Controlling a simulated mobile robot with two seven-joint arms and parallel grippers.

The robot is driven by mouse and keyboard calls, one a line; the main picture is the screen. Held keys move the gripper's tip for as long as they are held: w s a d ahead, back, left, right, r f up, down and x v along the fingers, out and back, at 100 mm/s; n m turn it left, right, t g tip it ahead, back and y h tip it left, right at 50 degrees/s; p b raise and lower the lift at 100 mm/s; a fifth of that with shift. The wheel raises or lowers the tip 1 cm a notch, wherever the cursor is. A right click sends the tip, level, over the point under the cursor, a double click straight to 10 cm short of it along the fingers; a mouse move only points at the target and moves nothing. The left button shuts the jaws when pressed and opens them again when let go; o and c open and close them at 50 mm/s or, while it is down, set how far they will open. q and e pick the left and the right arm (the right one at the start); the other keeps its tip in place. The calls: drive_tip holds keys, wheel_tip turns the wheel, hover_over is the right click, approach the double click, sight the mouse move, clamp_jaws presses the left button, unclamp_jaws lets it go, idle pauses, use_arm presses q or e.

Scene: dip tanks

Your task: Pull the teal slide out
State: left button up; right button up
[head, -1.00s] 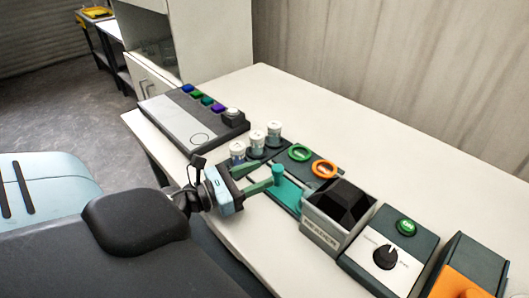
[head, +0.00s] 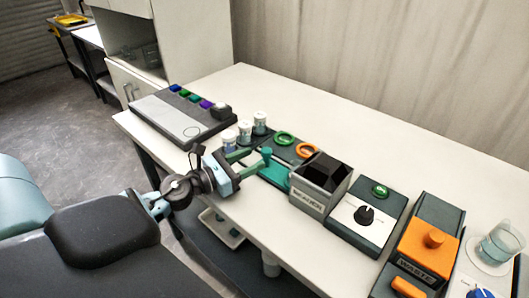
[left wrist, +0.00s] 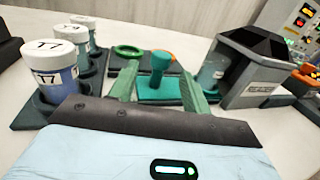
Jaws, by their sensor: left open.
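The teal slide (head: 275,174) is a flat plate with an upright round knob (head: 267,154), set in a dark base on the table. In the left wrist view the knob (left wrist: 161,66) stands on the slide's plate (left wrist: 160,94). My left gripper (head: 256,158) has green fingers, reaching in from the table's front edge. In the left wrist view its open fingers (left wrist: 159,84) lie either side of the knob, with a gap visible on each side. My right gripper is not in view.
White-capped jars (head: 244,130) stand left of the slide; green (head: 284,138) and orange (head: 306,150) rings lie behind it. A grey reader box (head: 320,185) stands close on the right, beside a dial box (head: 367,216). A button panel (head: 180,120) is at far left.

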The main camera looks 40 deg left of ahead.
sight(262, 155)
use_arm(q)
drive_tip(key=shift+p+x, duration=0.5)
drive_tip(key=shift+x, duration=2.2)
drive_tip(key=shift+d, duration=0.1)
drive_tip(key=shift+c, duration=0.2)
clamp_jaws()
